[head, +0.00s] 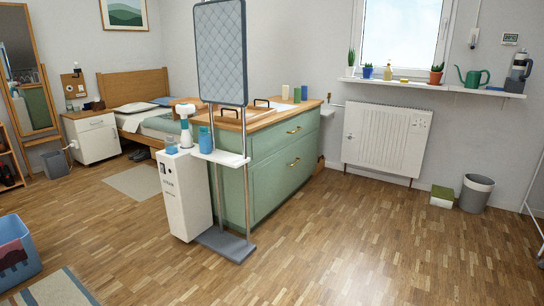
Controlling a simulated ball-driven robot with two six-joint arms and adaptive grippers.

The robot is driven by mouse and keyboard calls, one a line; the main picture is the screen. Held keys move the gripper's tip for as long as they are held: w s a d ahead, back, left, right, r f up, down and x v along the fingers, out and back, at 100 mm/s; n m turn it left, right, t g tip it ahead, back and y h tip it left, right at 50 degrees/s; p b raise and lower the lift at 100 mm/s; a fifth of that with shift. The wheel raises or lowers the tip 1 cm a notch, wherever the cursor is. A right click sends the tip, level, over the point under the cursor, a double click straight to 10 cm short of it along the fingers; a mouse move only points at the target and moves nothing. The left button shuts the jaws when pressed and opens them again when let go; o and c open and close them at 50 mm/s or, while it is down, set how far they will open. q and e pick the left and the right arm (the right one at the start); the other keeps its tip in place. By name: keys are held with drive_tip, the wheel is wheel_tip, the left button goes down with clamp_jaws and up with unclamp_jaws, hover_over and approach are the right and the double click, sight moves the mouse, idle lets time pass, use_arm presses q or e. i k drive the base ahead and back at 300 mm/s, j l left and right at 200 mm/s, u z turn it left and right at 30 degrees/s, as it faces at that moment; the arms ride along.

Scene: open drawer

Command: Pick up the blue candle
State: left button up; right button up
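A small blue candle (304,93) stands upright on the wooden top of the green chest of drawers (258,176), near its far right corner. Beside it to the left stand a green candle (297,95) and a pale yellow candle (285,92). The candles are small and far off in the head view. Neither of my grippers shows, and nothing is seen touching the blue candle.
A white dispenser stand (184,198) with a quilted panel (221,55) on poles stands in front of the chest's left end. Dark handles (262,102) show on the chest top. A radiator (387,138) and bin (476,192) are right. The floor (370,245) front right is clear.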

sight(304, 93)
drive_tip(key=i+l+z, duration=0.4)
drive_tip(key=i, duration=0.55)
drive_tip(key=i+z, duration=0.4)
drive_tip(key=i, duration=1.75)
drive_tip(key=i+l+u, duration=0.1)
drive_tip(key=i, duration=1)
drive_tip(key=i+u, duration=0.4)
drive_tip(key=i+l+u, duration=0.25)
drive_tip(key=u, duration=0.15)
drive_tip(key=i+l+u, duration=0.3)
drive_tip(key=u, duration=0.15)
drive_tip(key=i+l+u, duration=0.4)
drive_tip(key=k+j, duration=0.05)
drive_tip(key=k, duration=0.05)
